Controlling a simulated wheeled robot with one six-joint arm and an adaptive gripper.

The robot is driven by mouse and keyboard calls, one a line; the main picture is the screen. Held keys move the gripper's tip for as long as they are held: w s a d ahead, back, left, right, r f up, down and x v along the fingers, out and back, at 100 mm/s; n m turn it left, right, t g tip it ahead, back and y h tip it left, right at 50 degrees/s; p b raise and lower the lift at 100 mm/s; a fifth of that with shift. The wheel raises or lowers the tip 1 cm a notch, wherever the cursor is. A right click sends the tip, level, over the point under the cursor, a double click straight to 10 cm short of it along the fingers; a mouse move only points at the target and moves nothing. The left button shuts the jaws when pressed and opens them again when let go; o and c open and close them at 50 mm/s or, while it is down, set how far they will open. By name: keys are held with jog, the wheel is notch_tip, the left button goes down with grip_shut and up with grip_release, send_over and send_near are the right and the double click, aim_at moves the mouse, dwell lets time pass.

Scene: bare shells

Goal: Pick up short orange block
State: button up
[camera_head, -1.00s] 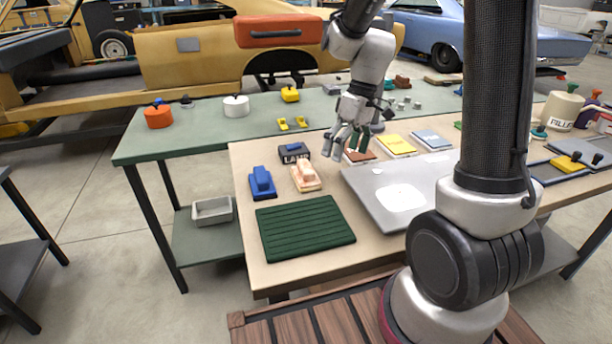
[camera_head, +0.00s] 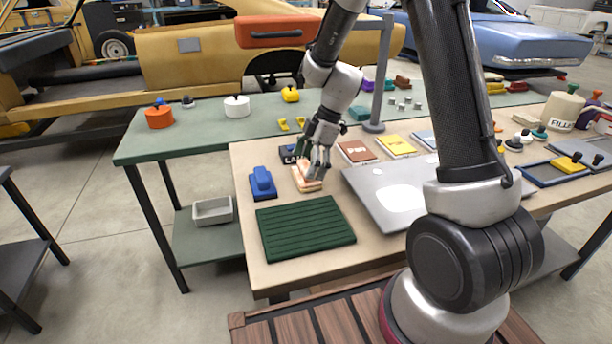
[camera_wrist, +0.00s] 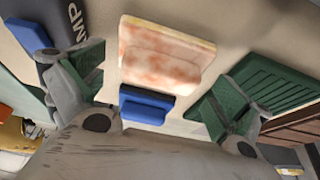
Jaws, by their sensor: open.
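The short block (camera_head: 302,182) is pale orange with pinkish mottling and sits on the tan table, between the blue block and the laptop. In the wrist view the block (camera_wrist: 165,58) lies ahead of and between my spread fingers. My gripper (camera_head: 314,167) is above the block, partly hiding it in the head view. In the wrist view my gripper (camera_wrist: 155,90) is open, its green-padded fingers apart with nothing between them. I cannot tell whether either finger touches the block.
A blue block (camera_head: 262,183) stands left of it, a dark lettered box (camera_head: 288,150) behind, a green ribbed mat (camera_head: 305,228) in front. A grey laptop (camera_head: 375,185) lies to the right. A post (camera_head: 380,90) rises behind.

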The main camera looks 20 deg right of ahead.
aim_at(305, 166)
jog(key=shift+a+f, duration=0.25)
jog(key=shift+f, duration=0.35)
jog(key=c, duration=1)
jog(key=shift+c, duration=0.4)
jog(key=shift+r, duration=0.4)
jog(key=shift+c, duration=1.3)
notch_tip(305, 166, up, 9)
jog(key=shift+r, duration=0.15)
jog(key=shift+c, duration=0.6)
jog(key=o, duration=0.9)
jog(key=shift+c, duration=0.2)
jog(key=shift+a, duration=0.1)
jog(key=c, duration=0.4)
